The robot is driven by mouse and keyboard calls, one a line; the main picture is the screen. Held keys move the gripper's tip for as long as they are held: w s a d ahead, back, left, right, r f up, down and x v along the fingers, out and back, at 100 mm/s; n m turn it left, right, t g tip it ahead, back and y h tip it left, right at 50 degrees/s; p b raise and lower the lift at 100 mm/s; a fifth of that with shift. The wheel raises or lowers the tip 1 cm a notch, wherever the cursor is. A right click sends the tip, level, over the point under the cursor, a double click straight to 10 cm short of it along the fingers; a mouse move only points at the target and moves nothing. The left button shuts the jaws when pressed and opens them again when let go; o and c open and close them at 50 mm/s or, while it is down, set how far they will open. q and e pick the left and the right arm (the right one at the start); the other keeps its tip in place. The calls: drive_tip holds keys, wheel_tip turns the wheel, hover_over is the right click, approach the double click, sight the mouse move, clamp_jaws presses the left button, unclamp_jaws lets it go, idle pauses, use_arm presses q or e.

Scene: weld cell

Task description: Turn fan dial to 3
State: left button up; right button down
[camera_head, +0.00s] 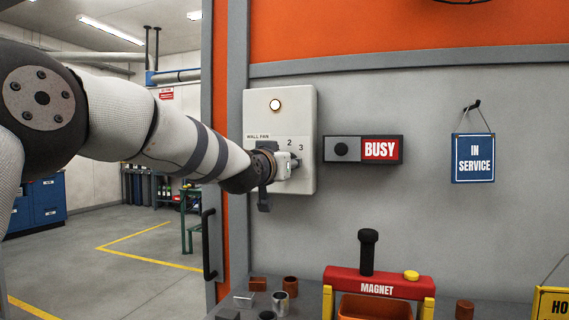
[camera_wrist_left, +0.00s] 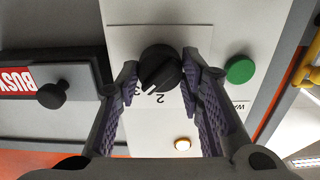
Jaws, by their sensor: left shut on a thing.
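The wall fan panel (camera_head: 305,120) is a pale box with the numbers 2 and 3 visible beside my gripper. My left gripper (camera_head: 294,165) reaches it from the left and hides the dial in the head view. In the left wrist view, the black round fan dial (camera_wrist_left: 160,68) sits between the two fingers of my left gripper (camera_wrist_left: 160,74), which is shut on it. My right gripper is not in view.
A green button (camera_wrist_left: 240,70) and a lit lamp (camera_head: 275,105) are on the panel. The BUSY slider (camera_head: 362,150) is close to its right. A hanging IN SERVICE sign (camera_head: 473,158) is farther right. A red MAGNET stand (camera_head: 378,284) and small parts sit below.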

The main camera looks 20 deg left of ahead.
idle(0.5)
use_arm(q)
drive_tip(key=o, duration=1.2)
drive_tip(key=shift+c, duration=0.2)
drive_tip(key=s, duration=0.7)
drive_tip(key=shift+s+a, duration=0.15)
drive_tip(key=shift+s, duration=0.05)
